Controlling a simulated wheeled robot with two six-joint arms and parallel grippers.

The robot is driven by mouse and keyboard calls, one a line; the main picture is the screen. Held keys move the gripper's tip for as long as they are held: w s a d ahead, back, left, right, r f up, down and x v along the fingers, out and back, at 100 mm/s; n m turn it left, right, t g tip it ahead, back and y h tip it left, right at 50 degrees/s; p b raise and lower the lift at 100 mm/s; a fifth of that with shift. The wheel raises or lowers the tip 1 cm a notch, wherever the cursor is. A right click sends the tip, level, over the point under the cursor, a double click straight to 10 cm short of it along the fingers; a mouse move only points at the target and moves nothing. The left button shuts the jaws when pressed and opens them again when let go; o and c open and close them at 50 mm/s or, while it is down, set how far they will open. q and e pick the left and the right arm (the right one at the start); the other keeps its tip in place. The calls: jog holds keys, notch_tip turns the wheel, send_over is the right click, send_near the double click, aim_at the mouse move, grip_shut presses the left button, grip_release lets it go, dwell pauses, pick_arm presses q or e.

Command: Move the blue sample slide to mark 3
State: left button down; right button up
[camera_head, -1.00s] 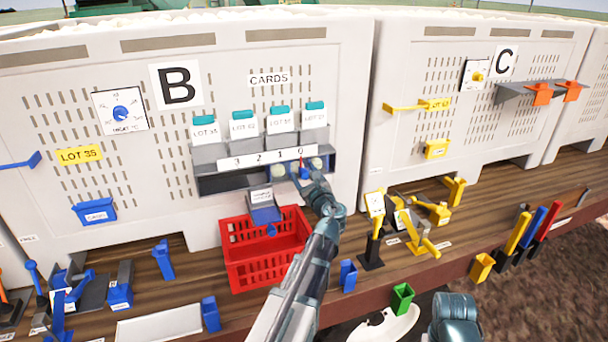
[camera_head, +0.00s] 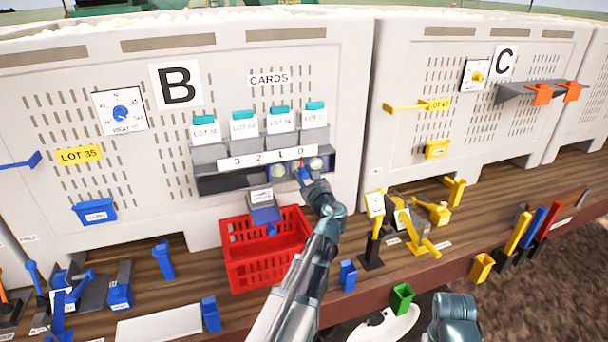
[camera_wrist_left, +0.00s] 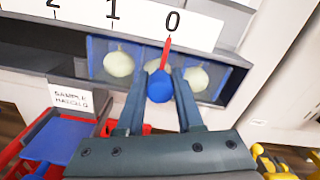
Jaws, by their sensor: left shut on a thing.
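The blue sample slide (camera_wrist_left: 104,71) is a see-through blue carriage with pale onions in it. It sits at the right end of the grey slot under the white scale strip (camera_wrist_left: 105,14), which reads 3, 2, 1, 0 from left to right. Its red pointer (camera_wrist_left: 167,50) stands at about 0. My left gripper (camera_head: 306,178) is shut on the slide's round blue knob (camera_wrist_left: 159,87), with one finger on each side in the left wrist view. Mark 3 (camera_head: 237,162) is at the strip's left end. My right gripper is out of view.
A grey-blue sample hatch (camera_head: 263,205) sticks out below the slot, left of my gripper. A red crate (camera_head: 262,275) stands under it. Card holders (camera_head: 245,130) are above the strip. The slot (camera_head: 225,184) left of the slide looks empty.

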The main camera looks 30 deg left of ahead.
aim_at(280, 171)
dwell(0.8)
pick_arm(q)
jog(key=s+a, duration=0.4)
jog(key=s, duration=0.1)
jog(key=shift+s+a, duration=0.1)
jog(key=shift+a, duration=0.1)
jog(key=shift+d, duration=0.1)
jog(key=c, duration=0.5)
grip_release()
jog(key=shift+c, duration=0.2)
jog(key=shift+d, duration=0.1)
